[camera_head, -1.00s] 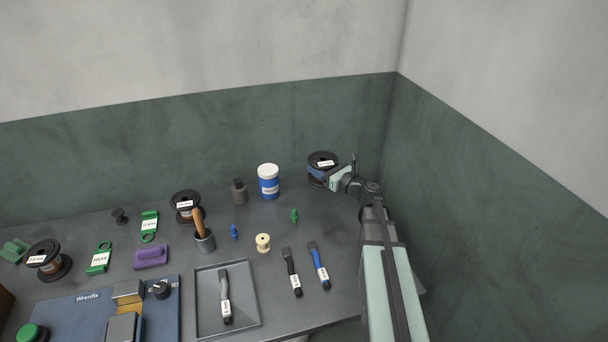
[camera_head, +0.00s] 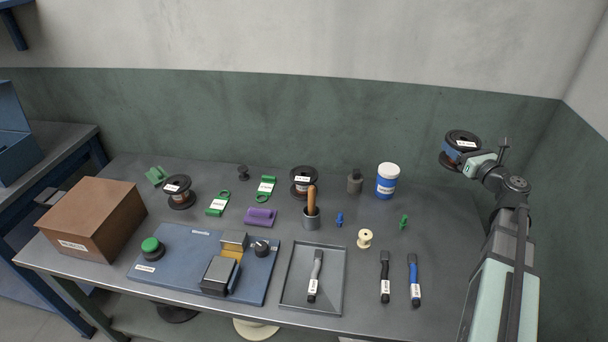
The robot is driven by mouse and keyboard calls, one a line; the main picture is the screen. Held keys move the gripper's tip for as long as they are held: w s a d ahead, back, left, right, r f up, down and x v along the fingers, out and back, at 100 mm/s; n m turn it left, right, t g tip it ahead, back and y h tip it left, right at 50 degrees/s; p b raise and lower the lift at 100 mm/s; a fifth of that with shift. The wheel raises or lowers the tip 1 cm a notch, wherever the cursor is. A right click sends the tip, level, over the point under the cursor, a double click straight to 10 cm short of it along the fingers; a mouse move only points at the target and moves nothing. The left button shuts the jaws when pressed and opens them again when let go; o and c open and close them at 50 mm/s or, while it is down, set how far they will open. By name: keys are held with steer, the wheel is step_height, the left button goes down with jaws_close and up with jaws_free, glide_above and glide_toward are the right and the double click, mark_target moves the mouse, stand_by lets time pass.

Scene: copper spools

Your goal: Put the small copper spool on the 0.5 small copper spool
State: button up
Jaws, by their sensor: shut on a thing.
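My gripper (camera_head: 468,160) is shut on a copper spool (camera_head: 455,158) with black flanges, a blue band and a white label, held upright above the back right of the table. Its fingers are partly hidden. A second black-flanged copper spool (camera_head: 304,191) stands upright near the back middle of the table. A third one (camera_head: 180,200) stands upright further left. All three labels are too small to read surely. My gripper is well to the right of both standing spools.
A small black spool (camera_head: 243,173), cream spool (camera_head: 365,239), brown box (camera_head: 92,222) and tray (camera_head: 338,282) are also on the table.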

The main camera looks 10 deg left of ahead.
steer(key=shift+w+a+r, duration=0.1)
steer(key=shift+a+r, duration=0.1)
steer(key=shift+r, duration=0.25)
steer(key=shift+w+a+r, duration=0.1)
steer(key=shift+a+r, duration=0.05)
steer(key=shift+r, duration=0.3)
steer(key=w+a+n+g+y, duration=0.1)
steer(key=w+a+y, duration=0.15)
steer(key=a, duration=0.85)
steer(key=w+a+n+g+y, duration=0.1)
steer(key=w+a, duration=0.2)
steer(key=a, duration=0.8)
steer(key=n+g+y, duration=0.3)
glide_above(303, 173)
steer(key=f, duration=0.2)
steer(key=shift+h, duration=0.25)
steer(key=shift+s+f, duration=0.1)
steer(key=shift+f, duration=6.5)
steer(key=shift+f, duration=0.15)
steer(key=o, duration=1.6)
steer(key=v, duration=1.2)
steer(key=shift+s, duration=0.1)
